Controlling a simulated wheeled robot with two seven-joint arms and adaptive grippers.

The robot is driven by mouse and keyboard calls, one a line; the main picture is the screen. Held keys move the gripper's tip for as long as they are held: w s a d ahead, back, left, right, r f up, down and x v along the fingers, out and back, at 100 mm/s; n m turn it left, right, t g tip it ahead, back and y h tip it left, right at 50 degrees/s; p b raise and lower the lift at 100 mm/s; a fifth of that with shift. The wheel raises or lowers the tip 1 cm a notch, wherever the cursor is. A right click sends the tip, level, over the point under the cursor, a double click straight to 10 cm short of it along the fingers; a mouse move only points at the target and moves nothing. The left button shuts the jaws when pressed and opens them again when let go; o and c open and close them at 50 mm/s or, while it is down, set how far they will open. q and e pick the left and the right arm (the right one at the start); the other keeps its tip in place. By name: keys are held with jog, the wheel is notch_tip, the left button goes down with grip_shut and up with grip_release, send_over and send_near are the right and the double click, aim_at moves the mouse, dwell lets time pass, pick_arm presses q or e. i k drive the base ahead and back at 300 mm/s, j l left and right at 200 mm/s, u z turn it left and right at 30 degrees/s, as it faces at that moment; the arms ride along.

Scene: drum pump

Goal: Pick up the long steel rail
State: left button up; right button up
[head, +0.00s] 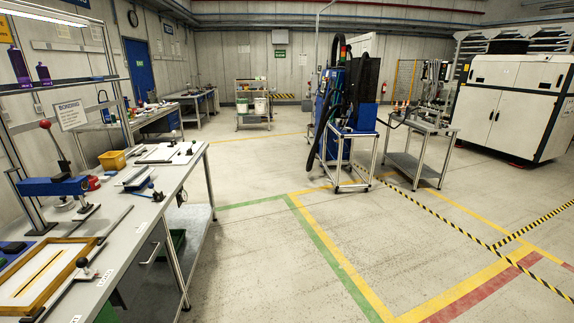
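Several long thin bars lie on the grey workbench (152,215) at the left, and I cannot tell for sure which one is the long steel rail. One dark thin bar (116,220) lies bare on the bench top, right of the blue press. A longer bar (62,297) with a black knob on it runs along the front of a wooden-framed tray (14,309). Neither of my grippers shows in this view.
A blue press (52,186) with a red knob, a yellow bin (112,160) and white plates stand on the bench. A shelf rack rises behind it. Beyond, a blue machine (340,110) on a trolley and a white cabinet (510,105) stand. The marked floor (270,255) is clear.

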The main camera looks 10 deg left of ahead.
aim_at(135, 175)
jog(key=i, duration=0.8)
jog(key=i+u, duration=0.15)
jog(key=i, duration=0.25)
jog(key=i+l+u, duration=0.2)
jog(key=i, duration=0.25)
jog(key=i+l+u, duration=0.1)
jog(key=i+u, duration=0.35)
jog(key=i+l+u, duration=0.2)
jog(key=u, duration=0.2)
jog(key=i+l+u, duration=0.25)
jog(key=u, duration=0.2)
jog(key=i+l+u, duration=0.2)
jog(key=l+u, duration=0.2)
jog(key=i+l+u, duration=0.2)
jog(key=l, duration=0.25)
jog(key=l+u, duration=0.25)
jog(key=l, duration=0.15)
